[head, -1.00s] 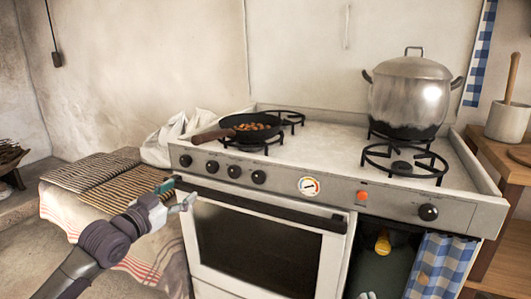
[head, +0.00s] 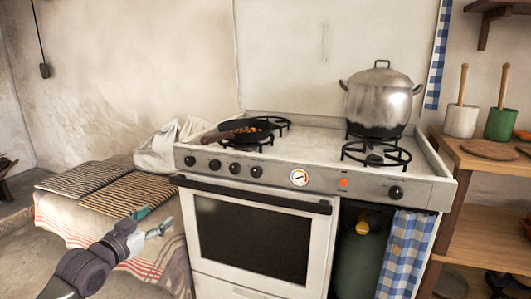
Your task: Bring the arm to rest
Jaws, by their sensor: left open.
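My left gripper (head: 151,223) reaches in from the lower left, in front of the cloth-covered bench (head: 165,254). It is open, and I see nothing between its fingers. It is apart from the stove (head: 310,179), a little left of the oven door (head: 252,239). My right gripper is not in view.
A large metal pot (head: 380,102) stands on the back right burner. A wooden shelf unit (head: 480,158) with a white crock (head: 461,121) and a green crock (head: 502,124) stands at the right.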

